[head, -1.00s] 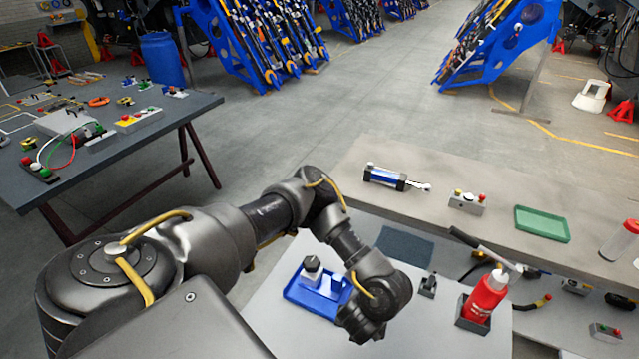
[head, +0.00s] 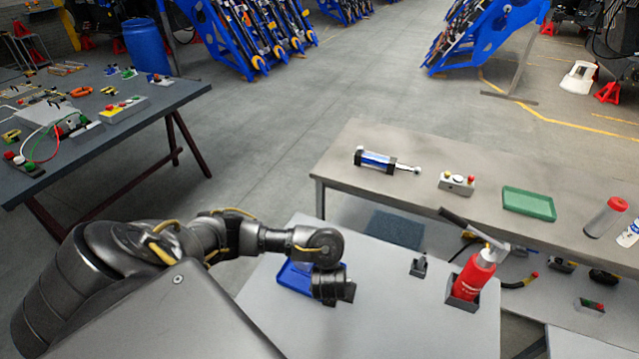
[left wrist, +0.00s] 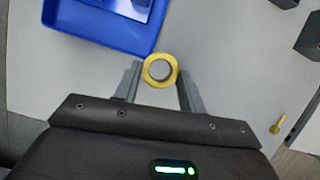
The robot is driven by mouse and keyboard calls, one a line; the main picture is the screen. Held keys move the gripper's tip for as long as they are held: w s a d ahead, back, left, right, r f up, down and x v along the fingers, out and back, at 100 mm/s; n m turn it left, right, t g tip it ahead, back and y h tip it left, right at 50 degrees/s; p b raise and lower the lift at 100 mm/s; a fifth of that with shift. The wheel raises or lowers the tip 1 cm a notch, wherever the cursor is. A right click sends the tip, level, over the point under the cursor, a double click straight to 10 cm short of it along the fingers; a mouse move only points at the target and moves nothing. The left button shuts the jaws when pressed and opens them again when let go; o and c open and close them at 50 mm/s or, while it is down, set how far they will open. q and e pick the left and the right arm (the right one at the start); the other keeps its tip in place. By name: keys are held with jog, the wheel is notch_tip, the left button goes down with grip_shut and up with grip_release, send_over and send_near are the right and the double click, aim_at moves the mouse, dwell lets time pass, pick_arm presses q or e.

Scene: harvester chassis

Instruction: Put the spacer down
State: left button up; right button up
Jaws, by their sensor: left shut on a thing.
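The spacer (left wrist: 160,84) is a yellow ring with a grey middle in the left wrist view. It sits between the fingertips of my left gripper (left wrist: 158,90), which is shut on it. In the head view my left gripper (head: 347,292) points down over the grey worktop (head: 400,325), just right of the blue tray (head: 292,278). The spacer is hidden there behind the gripper. In the left wrist view the spacer is just beyond the corner of the blue tray (left wrist: 120,45). I cannot tell whether it touches the worktop. My right gripper is not in view.
A small dark fixture (head: 418,267) and a red bottle (head: 475,277) in a dark holder stand right of my gripper. A bench behind holds a blue cylinder (head: 378,161), a button box (head: 457,183) and a green tray (head: 528,204).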

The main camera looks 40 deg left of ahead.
pick_arm(q)
jog(key=shift+a+f, duration=0.2)
jog(key=shift+a, duration=0.35)
jog(key=shift+a+f, duration=0.2)
jog(key=shift+a, duration=0.3)
jog(key=a+f+b, duration=0.2)
jog(key=f, duration=0.1)
jog(key=a+f+b, duration=0.1)
jog(key=f, duration=0.1)
jog(key=shift+w+a, duration=0.35)
jog(key=shift+a, duration=0.25)
jog(key=f+b, duration=0.4)
jog(key=shift+w+a+f+b, duration=0.1)
jog(key=shift+a+f+b, duration=0.05)
jog(key=shift+a+b, duration=0.2)
jog(key=shift+r, duration=0.2)
